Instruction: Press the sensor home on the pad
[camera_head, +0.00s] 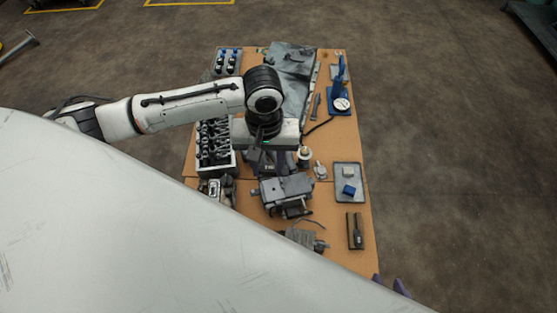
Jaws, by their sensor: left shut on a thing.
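My left arm comes in from the left over the workbench. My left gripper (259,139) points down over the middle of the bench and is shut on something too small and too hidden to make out. A dark block with a pale marking (268,166) lies just below the gripper in the picture. I cannot pick out the sensor or the pad for certain. My right gripper is not in view.
The wooden bench (333,226) holds a crate of dark parts (215,163), a grey machine part (284,190), a grey tray (345,170) with a blue block (349,189), and a blue stand with a dial (341,103). A large pale surface hides the lower left.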

